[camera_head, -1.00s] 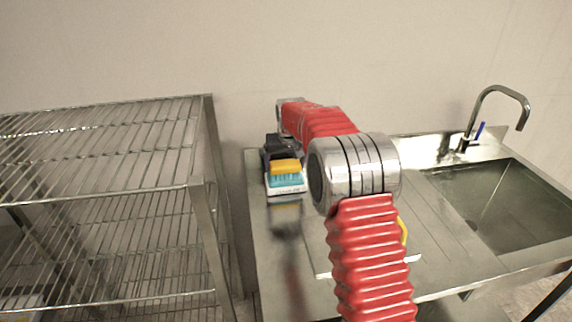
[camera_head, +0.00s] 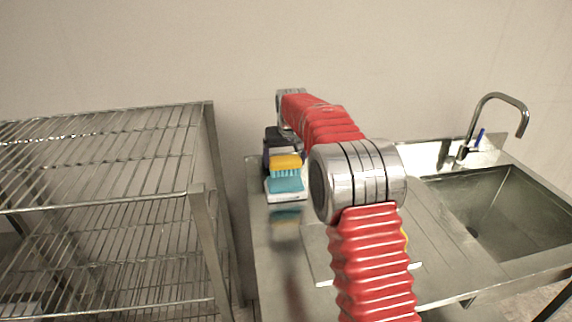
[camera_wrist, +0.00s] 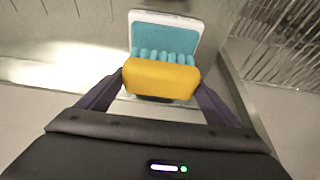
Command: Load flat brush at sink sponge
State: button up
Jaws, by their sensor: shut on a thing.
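My gripper (camera_wrist: 162,82) is shut on the yellow block of the flat brush (camera_wrist: 160,76). It also shows in the head view (camera_head: 285,161). Its teal bristles point toward the sponge side. The teal sponge (camera_wrist: 166,33) lies in a shallow white tray (camera_wrist: 193,20), straight ahead of the bristles in the wrist view. In the head view the sponge (camera_head: 287,186) sits just below and in front of the brush. The bristles overlap the sponge in both views; I cannot tell whether they touch it. The dark gripper body partly shows behind the brush.
The steel counter (camera_head: 270,245) has a sink (camera_head: 490,215) and tap (camera_head: 497,96) at right. A wire rack (camera_head: 205,225) stands close on the left.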

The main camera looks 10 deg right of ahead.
jog(key=shift+r, duration=1.15)
jog(key=shift+s, duration=0.1)
